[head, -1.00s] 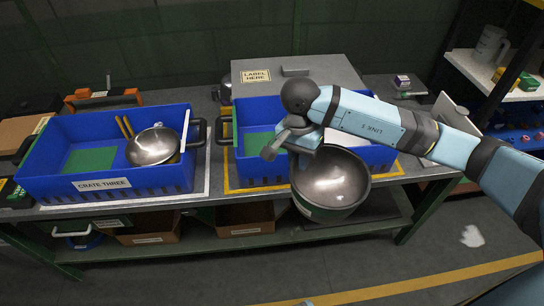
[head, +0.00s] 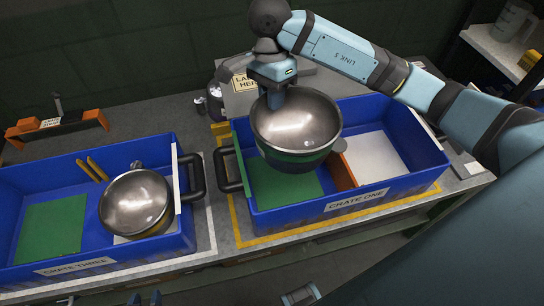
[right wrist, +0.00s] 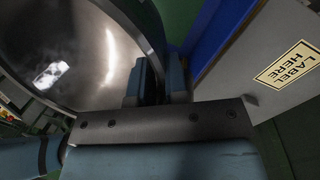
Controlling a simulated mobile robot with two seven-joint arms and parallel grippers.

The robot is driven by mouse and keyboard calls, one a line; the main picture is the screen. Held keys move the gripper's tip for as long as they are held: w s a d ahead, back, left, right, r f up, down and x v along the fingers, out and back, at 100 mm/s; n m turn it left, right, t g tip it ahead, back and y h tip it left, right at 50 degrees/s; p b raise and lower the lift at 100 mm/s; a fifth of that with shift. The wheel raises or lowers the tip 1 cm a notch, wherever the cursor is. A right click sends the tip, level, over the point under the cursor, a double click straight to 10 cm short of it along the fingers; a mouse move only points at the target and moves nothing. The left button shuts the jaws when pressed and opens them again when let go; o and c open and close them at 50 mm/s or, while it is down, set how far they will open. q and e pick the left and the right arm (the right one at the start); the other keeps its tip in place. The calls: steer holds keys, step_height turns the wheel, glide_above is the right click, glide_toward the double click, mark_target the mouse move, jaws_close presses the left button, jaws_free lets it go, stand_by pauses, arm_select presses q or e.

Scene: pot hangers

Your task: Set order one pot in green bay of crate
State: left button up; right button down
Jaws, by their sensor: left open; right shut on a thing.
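The steel pot (head: 297,122), with a dark green lower band, hangs over the green bay (head: 285,185) of crate one (head: 345,208). It overlaps the orange divider's edge in the picture; its exact height above the floor cannot be told. My right gripper (head: 276,98) is shut on the pot's far rim. The right wrist view shows its fingers (right wrist: 153,82) at the rim of the pot (right wrist: 75,50). My left gripper (head: 145,298) shows only its open fingertips at the bottom edge, away from the crates.
Crate three (head: 115,258) stands left, holding another steel pot (head: 136,203), with a green bay (head: 50,230). An orange divider (head: 343,170) separates crate one's green bay from its white bay (head: 375,155). A crate handle (head: 230,170) sticks out left. A label plate (right wrist: 285,65) stands behind.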

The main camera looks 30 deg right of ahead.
steer(key=shift+w, duration=0.25)
steer(key=shift+f+p, duration=0.95)
steer(key=shift+f, duration=8.95)
steer(key=shift+f, duration=0.1)
steer(key=c, duration=1.1)
jaws_free()
